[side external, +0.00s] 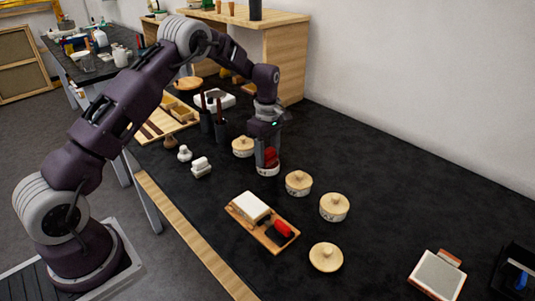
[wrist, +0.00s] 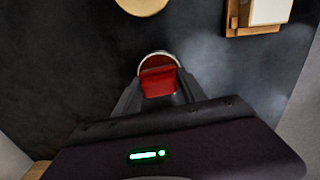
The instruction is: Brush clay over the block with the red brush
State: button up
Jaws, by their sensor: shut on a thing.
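My gripper (side external: 268,150) is shut on a red brush (side external: 270,156), held upright at a small pale pot (side external: 268,170) without a lid. In the wrist view, the red brush (wrist: 158,80) sits between my fingers, with the pot's pale round rim (wrist: 150,57) around its far side. The brush's lower end and any clay inside the pot are hidden. A white block (side external: 251,205) rests on a wooden board (side external: 263,226) in front of the pot. The block also shows at the wrist view's upper right (wrist: 268,10). A red and black piece (side external: 284,229) lies on the same board.
Lidded pots stand left (side external: 243,147) and right (side external: 298,183) of the open pot, with another (side external: 334,207) farther right. A round lid (side external: 326,257) lies near the board. Dark holders (side external: 220,128) with upright tools stand behind left.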

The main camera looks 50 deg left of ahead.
aim_at(267, 150)
jog(key=shift+r, duration=3.45)
